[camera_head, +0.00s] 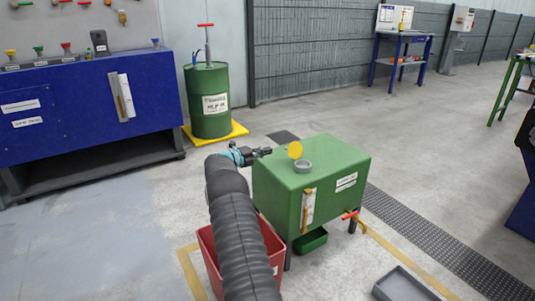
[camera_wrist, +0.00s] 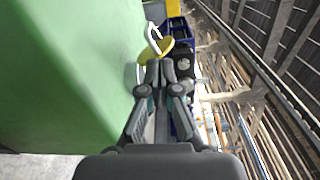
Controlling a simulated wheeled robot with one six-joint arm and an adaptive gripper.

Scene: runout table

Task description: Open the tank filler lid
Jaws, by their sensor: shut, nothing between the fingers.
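The green tank (camera_head: 330,185) stands on legs in the middle of the head view. A grey round filler neck (camera_head: 303,167) rises from its top. The yellow filler lid (camera_head: 295,150) stands raised at the neck's back left edge, and the opening shows uncovered. My gripper (camera_head: 264,151) is level with the tank top, at its back left edge, left of the lid and apart from it in the head view. In the wrist view my gripper (camera_wrist: 160,72) is shut and empty, with the yellow lid (camera_wrist: 152,51) just beyond the fingertips. Whether they touch cannot be told.
A red bin (camera_head: 207,245) stands at the tank's left, below my arm. A red-handled valve (camera_head: 350,214) sticks out of the tank's front. A green drum (camera_head: 209,100) on a yellow tray and a blue bench (camera_head: 90,115) stand behind. A grey tray (camera_head: 405,285) lies front right.

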